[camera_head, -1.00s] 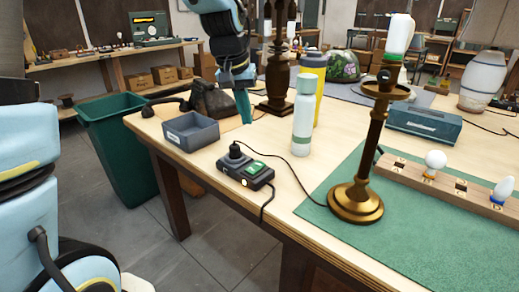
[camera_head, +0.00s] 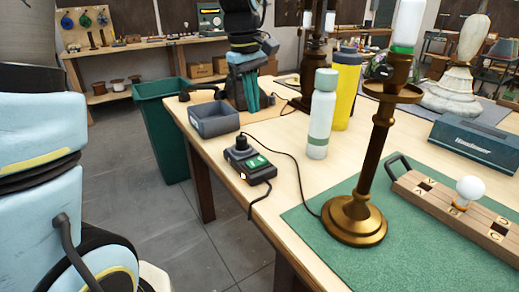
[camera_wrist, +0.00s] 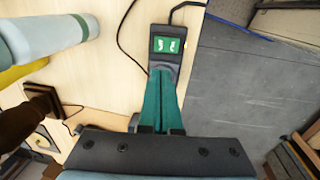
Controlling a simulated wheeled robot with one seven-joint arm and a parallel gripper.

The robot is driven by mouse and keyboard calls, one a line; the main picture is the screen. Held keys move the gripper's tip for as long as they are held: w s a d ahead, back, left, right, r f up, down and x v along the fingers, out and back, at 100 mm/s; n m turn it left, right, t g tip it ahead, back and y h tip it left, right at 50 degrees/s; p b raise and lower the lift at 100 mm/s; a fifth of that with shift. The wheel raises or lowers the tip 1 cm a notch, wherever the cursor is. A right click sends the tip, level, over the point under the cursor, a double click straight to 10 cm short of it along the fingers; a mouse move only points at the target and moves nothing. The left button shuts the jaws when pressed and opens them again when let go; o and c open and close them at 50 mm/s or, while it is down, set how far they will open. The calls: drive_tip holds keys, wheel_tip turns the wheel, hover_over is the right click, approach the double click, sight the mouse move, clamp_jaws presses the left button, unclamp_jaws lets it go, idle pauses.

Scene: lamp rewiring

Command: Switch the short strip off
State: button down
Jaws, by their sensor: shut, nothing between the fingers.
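The short strip (camera_head: 262,177) is a black box near the left edge of the light wood table, with a green switch (camera_head: 257,162) on top and a black plug (camera_head: 241,145) standing in its far end. My gripper (camera_head: 248,108) has its teal fingers together and pointing down, beyond the strip in the head view. In the wrist view, the strip (camera_wrist: 178,61) lies past the closed fingertips (camera_wrist: 162,70), which overlap its near end in the picture. The green switch (camera_wrist: 166,45) shows white marks there. I cannot tell whether the fingertips touch the strip.
A grey bin (camera_head: 215,122) stands near the gripper. A white-green bottle (camera_head: 320,115), a yellow bottle (camera_head: 344,92) and a brass lamp (camera_head: 354,218) stand to the right. A black cable (camera_head: 294,170) runs across the table. Floor lies left of the table.

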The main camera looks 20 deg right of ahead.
drive_tip(key=p, duration=0.3)
approach(260, 158)
drive_tip(key=f, duration=0.5)
drive_tip(key=shift+d+f, duration=0.1)
drive_tip(key=shift+d, duration=0.2)
drive_tip(key=shift+d+f, duration=0.1)
drive_tip(key=shift+f, duration=0.7)
drive_tip(key=shift+d+f, duration=0.1)
drive_tip(key=shift+f, duration=0.2)
drive_tip(key=shift+s+a+r, duration=0.15)
drive_tip(key=shift+a+r, duration=0.05)
drive_tip(key=shift+a, duration=0.6)
drive_tip(key=shift+r, duration=0.1)
